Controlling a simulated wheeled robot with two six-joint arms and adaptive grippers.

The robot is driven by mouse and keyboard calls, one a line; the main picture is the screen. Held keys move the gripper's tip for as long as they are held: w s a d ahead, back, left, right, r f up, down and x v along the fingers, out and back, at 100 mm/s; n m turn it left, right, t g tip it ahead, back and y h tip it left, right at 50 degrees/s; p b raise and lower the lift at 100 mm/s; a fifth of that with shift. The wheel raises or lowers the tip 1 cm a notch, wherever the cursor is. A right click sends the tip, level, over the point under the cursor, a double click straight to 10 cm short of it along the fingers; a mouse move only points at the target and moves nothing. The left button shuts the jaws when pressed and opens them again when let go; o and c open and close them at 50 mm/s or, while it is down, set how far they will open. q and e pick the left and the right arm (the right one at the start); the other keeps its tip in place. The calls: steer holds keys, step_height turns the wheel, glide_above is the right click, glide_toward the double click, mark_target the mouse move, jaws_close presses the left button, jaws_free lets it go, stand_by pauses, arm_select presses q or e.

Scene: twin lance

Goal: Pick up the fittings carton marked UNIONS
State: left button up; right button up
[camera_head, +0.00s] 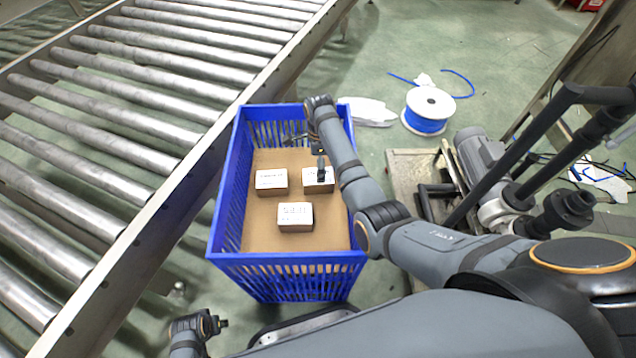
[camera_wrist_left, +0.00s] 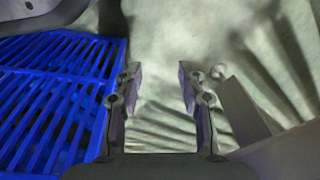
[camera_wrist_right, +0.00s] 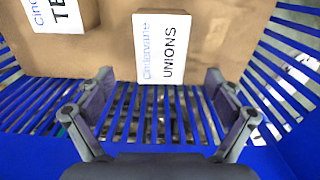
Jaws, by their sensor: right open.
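The UNIONS carton (camera_head: 309,181) is a small white-topped box at the right of the cardboard floor in the blue crate (camera_head: 286,262). My right gripper (camera_head: 321,174) hangs over it and hides part of its top. In the right wrist view, the UNIONS carton (camera_wrist_right: 162,47) lies ahead of the open jaws (camera_wrist_right: 159,80), roughly centred between them, its print facing up. Nothing is held. My left gripper (camera_head: 216,325) is outside the crate, near its front left corner. In the left wrist view, its jaws (camera_wrist_left: 159,72) are apart and empty.
The TEES carton (camera_head: 295,217) is nearer the crate front and shows in the right wrist view (camera_wrist_right: 60,14). Another carton (camera_head: 271,182) sits left of UNIONS. Slatted crate walls surround them. A roller conveyor (camera_head: 130,120) stands left; a blue spool (camera_head: 428,110) is behind right.

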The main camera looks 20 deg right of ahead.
mark_target(310, 184)
steer(key=shift+f+b, duration=0.3)
steer(key=shift+f, duration=0.75)
step_height(310, 184, down, 4)
steer(key=shift+d+f+b, duration=0.1)
steer(key=shift+d+b, duration=0.05)
steer(key=shift+b, duration=0.8)
steer(key=shift+f, duration=0.15)
arm_select(q)
step_height(310, 184, up, 8)
steer(key=w+d, duration=0.1)
steer(key=d, duration=0.1)
steer(key=shift+w+h, duration=0.3)
steer(key=shift+w, duration=0.05)
steer(key=shift+d+r, duration=0.1)
arm_select(e)
steer(key=shift+c, duration=0.5)
steer(key=c, duration=1.4)
